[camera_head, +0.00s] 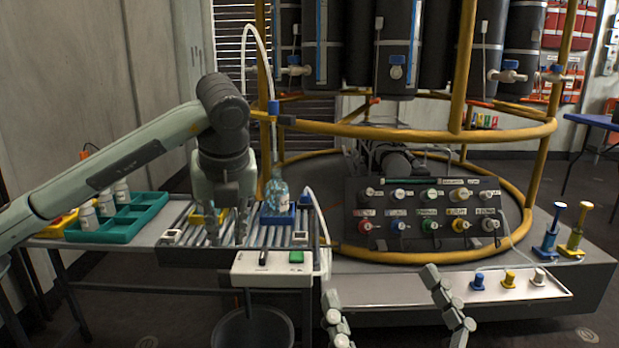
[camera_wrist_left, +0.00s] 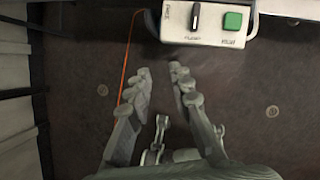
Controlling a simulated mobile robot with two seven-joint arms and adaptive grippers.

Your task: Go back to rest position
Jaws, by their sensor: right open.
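My left arm reaches in from the left in the head view. Its gripper (camera_head: 228,236) points down in front of the roller conveyor (camera_head: 183,222), left of the clear bottle (camera_head: 277,188). In the left wrist view its fingers (camera_wrist_left: 161,75) are apart, with nothing between them and dark floor beneath. My right gripper (camera_head: 398,290) shows at the bottom of the head view, its two fingers wide apart and empty, in front of the low platform. The right arm itself is out of view.
A control box (camera_head: 270,267) with a green button hangs at the conveyor's front, above a dark bucket (camera_head: 252,328). A green tray (camera_head: 146,206) with white bottles stands at left. A valve panel (camera_head: 425,215) and a yellow-railed frame (camera_head: 425,257) stand at right.

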